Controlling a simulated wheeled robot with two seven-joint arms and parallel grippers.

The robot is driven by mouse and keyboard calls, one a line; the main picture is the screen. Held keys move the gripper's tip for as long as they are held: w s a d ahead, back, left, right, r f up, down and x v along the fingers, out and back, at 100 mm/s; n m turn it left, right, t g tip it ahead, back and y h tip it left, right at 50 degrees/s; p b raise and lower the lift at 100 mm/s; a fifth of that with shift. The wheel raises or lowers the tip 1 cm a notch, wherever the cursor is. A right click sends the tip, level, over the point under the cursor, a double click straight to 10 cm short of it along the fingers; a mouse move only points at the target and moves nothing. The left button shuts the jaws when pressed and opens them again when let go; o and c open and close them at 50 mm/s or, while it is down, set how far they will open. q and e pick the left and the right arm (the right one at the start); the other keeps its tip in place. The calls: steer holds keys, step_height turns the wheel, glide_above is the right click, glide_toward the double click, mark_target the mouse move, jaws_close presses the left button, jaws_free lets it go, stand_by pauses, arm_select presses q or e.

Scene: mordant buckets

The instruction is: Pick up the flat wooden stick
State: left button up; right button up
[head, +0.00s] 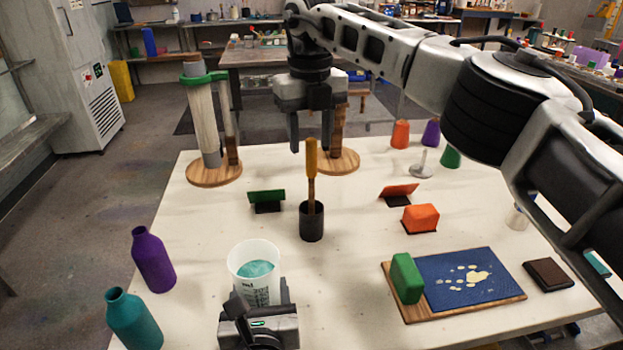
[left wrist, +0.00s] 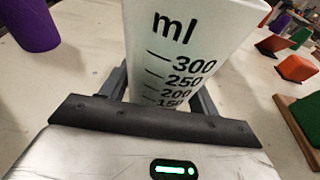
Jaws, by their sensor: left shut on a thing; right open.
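The flat wooden stick (head: 311,172), orange-brown at its upper end, stands upright in a dark cup (head: 312,226) near the middle of the table; its lower end is hidden inside. My right gripper (head: 313,132) is open and empty, pointing down, with its fingers around the height of the stick's top. In the picture the stick's top lies between the fingers; I cannot tell the depth gap. My left gripper (head: 258,308) is shut on a white measuring beaker (head: 256,288) holding teal liquid, at the front. The beaker fills the left wrist view (left wrist: 190,50).
Purple (head: 153,259) and teal (head: 133,320) bottles stand at front left. Wooden-based stands (head: 214,176) are at the back. Green (head: 267,197) and orange (head: 398,191) pieces flank the cup. A board with a blue mat (head: 450,285) and green block (head: 406,278) lies at right.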

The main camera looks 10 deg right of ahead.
mark_target(311, 175)
steer(key=shift+f, duration=2.95)
jaws_close()
